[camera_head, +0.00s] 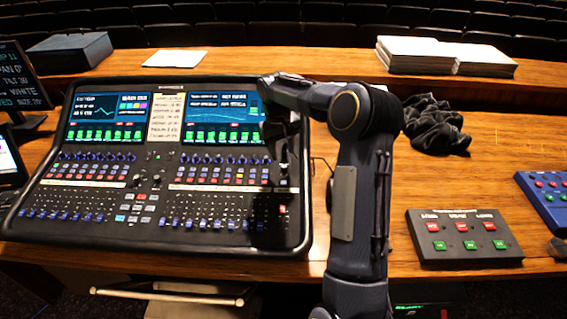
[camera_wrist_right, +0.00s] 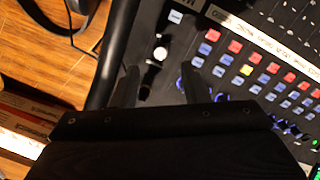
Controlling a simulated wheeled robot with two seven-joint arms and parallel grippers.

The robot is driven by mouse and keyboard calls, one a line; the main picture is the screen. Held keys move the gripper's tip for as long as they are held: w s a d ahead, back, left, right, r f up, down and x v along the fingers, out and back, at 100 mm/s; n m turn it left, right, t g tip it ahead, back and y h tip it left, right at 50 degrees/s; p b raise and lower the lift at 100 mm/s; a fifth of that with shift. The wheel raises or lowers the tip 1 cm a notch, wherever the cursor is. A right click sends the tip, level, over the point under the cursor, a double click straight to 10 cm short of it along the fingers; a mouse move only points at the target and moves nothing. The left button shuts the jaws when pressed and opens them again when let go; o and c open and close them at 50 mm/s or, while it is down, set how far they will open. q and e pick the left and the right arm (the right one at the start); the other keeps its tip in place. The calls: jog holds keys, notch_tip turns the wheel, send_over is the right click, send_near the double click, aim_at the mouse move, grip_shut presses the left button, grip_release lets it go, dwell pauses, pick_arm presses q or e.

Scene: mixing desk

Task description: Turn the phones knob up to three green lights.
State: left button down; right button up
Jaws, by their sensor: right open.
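The mixing desk (camera_head: 160,240) stands on the wooden table at the left of the head view. My right gripper (camera_wrist_right: 160,88) is open, its two dark fingers apart over the desk's right-hand strip. In the head view, the dark right hand (camera_head: 280,125) hangs over the right screen's edge and hides part of that strip. In the right wrist view, a pale round knob (camera_wrist_right: 160,53) shows just beyond the fingers. A darker knob-like shape lies between them. I cannot read which is the phones knob, or make out its lights. My left gripper is not in view.
A black button box (camera_head: 463,255) and a blue one (camera_head: 547,195) stand to the right. A crumpled black cloth (camera_head: 435,122) lies behind them. Paper stacks (camera_head: 445,57) rest on the back ledge. In the wrist view, a dark cable or headset (camera_wrist_right: 70,20) lies beside the desk.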

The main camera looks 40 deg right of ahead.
aim_at(284, 166)
jog(key=f, duration=0.4)
jog(key=f+p, duration=0.1)
jog(key=f, duration=0.1)
jog(key=shift+d, duration=0.25)
jog(key=shift+c, duration=0.4)
grip_shut()
jog(key=shift+m, duration=0.3)
